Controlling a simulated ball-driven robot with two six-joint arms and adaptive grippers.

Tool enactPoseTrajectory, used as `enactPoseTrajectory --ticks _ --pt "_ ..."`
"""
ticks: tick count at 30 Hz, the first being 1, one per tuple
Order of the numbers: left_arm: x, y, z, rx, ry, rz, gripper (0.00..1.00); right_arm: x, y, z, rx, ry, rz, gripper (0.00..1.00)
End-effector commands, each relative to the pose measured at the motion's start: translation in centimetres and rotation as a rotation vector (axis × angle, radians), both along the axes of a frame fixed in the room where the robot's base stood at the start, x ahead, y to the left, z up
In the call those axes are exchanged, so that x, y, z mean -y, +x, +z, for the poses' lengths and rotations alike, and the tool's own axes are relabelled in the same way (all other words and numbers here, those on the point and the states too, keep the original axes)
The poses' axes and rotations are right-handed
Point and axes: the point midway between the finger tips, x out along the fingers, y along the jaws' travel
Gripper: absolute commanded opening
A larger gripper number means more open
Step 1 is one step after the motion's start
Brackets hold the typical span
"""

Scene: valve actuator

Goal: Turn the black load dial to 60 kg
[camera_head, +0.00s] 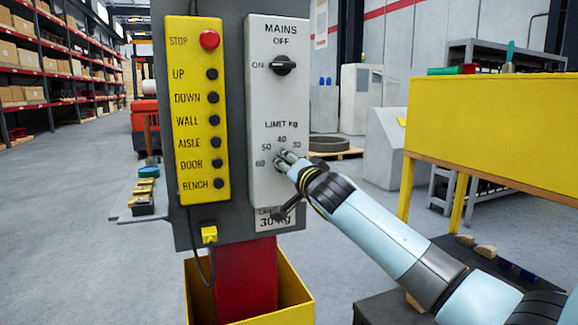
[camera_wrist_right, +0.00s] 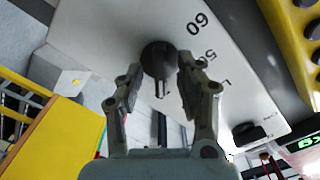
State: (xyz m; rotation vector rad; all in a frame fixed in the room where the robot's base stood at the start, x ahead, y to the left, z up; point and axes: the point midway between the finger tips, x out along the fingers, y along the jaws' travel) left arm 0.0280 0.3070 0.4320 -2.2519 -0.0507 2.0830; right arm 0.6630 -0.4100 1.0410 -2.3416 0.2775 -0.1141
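The grey panel (camera_head: 258,95) carries a scale marked LIMIT KG, with 60, 50, 40 and 30 in an arc. The black load dial (camera_wrist_right: 158,60) shows in the right wrist view, with its narrow grip bar pointing down in that picture. In the head view my gripper hides it. My right gripper (camera_head: 288,158) is at the dial. In the right wrist view its fingers (camera_wrist_right: 159,72) stand apart, one on each side of the dial, with gaps beside the bar; contact with the rim is unclear. My left gripper is not in view.
Above is the black MAINS knob (camera_head: 283,65). Left of the panel is a yellow button box (camera_head: 200,110) with a red STOP button (camera_head: 209,39). Below hangs a "30 kg" placard (camera_head: 273,221). A yellow bench (camera_head: 490,130) stands at the right.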

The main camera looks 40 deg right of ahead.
Motion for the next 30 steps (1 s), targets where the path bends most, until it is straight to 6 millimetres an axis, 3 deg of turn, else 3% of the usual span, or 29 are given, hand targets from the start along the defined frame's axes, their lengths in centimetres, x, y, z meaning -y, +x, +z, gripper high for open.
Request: enactPoseTrajectory --ticks 5,13,30 --pt "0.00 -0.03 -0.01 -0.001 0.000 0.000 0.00 -0.01 -0.02 0.01 0.000 0.000 0.000 0.34" --pt "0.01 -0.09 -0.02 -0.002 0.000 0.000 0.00 -0.01 -0.04 0.00 0.000 0.000 0.000 0.00" --pt "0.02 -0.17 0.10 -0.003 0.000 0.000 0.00 -0.01 -0.05 0.03 -0.025 -0.103 0.000 0.00"
